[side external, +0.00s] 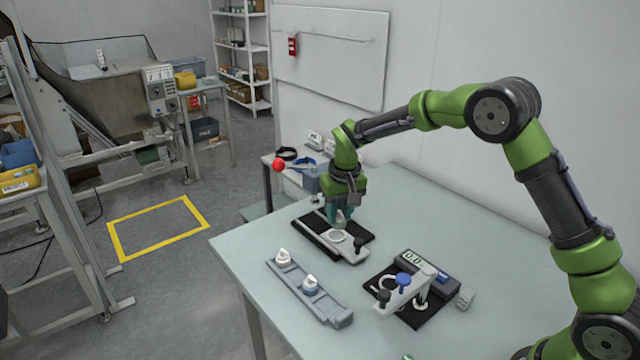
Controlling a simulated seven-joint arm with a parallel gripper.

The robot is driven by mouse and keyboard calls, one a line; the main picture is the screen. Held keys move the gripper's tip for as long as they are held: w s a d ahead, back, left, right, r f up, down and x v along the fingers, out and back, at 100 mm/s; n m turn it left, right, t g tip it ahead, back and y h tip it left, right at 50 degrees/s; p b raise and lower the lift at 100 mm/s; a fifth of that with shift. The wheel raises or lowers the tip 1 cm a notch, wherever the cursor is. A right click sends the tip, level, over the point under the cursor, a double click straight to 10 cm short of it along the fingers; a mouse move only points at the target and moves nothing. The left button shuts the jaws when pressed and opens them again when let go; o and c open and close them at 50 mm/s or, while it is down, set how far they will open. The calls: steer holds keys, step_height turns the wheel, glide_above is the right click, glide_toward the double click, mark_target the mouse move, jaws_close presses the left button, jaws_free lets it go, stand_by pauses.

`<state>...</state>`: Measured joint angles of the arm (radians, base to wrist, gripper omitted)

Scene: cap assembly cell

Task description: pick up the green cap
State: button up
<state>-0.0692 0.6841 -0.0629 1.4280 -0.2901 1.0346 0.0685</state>
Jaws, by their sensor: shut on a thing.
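No green cap shows clearly elsewhere on the table. A tiny green spot (407,357) shows at the bottom edge, too cut off to identify.
A grey-blue rail (318,301) with two white-topped parts lies front left of the fixture. The table's right side (480,230) is clear.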

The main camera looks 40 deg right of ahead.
steer(key=shift+n, duration=0.4)
steer(key=s, duration=0.4)
steer(key=s+a, duration=0.1)
steer(key=s, duration=0.4)
steer(key=s+a, duration=0.1)
steer(key=s, duration=0.3)
steer(key=shift+s+a, duration=0.2)
steer(key=shift+s, duration=0.1)
steer(key=w+a+r+n, duration=0.3)
steer(key=w+a, duration=0.8)
steer(key=a, duration=0.1)
steer(key=shift+y, duration=0.3)
steer(key=shift+a+f, duration=0.1)
steer(key=shift+f, duration=3.3)
steer(key=shift+f, duration=0.25)
steer(key=shift+f, duration=0.35)
steer(key=shift+f, duration=0.1)
